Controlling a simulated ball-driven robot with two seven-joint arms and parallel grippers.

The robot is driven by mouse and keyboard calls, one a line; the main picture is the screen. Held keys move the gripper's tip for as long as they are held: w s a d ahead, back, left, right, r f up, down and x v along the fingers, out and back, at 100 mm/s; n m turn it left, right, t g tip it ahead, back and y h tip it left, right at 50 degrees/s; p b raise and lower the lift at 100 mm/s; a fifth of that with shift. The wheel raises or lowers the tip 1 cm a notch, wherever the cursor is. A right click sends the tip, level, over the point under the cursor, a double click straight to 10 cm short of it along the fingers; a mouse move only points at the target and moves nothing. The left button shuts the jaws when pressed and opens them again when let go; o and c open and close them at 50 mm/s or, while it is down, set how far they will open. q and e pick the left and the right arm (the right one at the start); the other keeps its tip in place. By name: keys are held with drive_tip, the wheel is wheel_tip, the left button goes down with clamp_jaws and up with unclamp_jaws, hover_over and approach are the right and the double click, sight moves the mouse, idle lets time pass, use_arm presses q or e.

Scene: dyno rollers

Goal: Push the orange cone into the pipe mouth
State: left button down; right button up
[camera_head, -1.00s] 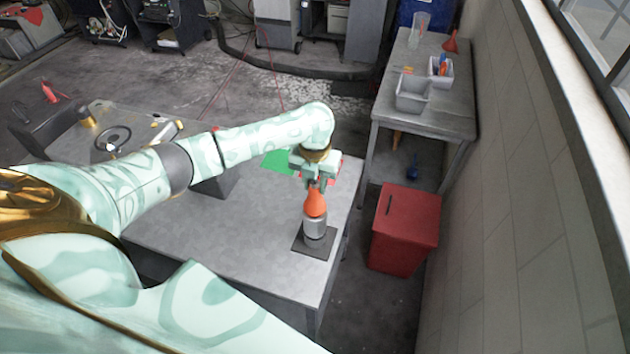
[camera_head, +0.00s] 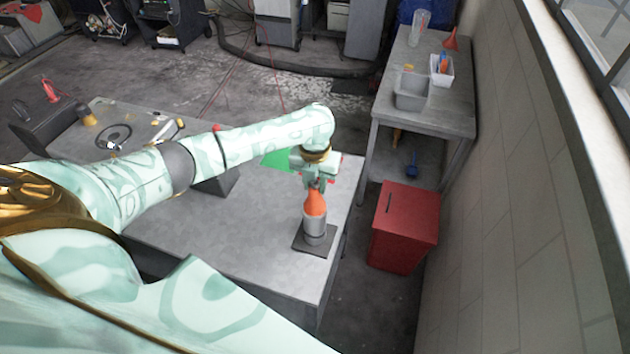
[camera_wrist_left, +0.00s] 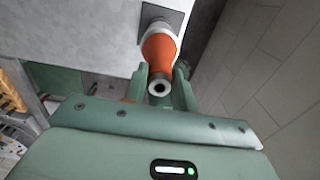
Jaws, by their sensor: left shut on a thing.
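The orange cone (camera_head: 315,203) stands upright over the grey pipe mouth (camera_head: 314,224), with its wide end at the pipe's top. The pipe rises from a dark square plate (camera_head: 300,243) on the table. My left gripper (camera_head: 315,184) is above the pipe, shut on the cone's narrow upper end. In the left wrist view the cone (camera_wrist_left: 159,52) lies between the fingers, its pale hollow tip toward the camera. The light pipe rim (camera_wrist_left: 158,26) shows behind it. How deep the cone sits is hidden. My right gripper is not in view.
The grey table (camera_head: 240,240) has free room left of the pipe. A green mat (camera_head: 277,160) lies behind the gripper. A red bin (camera_head: 404,228) stands right of the table.

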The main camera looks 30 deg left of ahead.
use_arm(q)
drive_tip(key=shift+f, duration=0.25)
drive_tip(key=c, duration=1.1)
unclamp_jaws()
drive_tip(key=shift+o, duration=0.2)
wheel_tip(320, 180, up, 16)
drive_tip(key=p, duration=0.2)
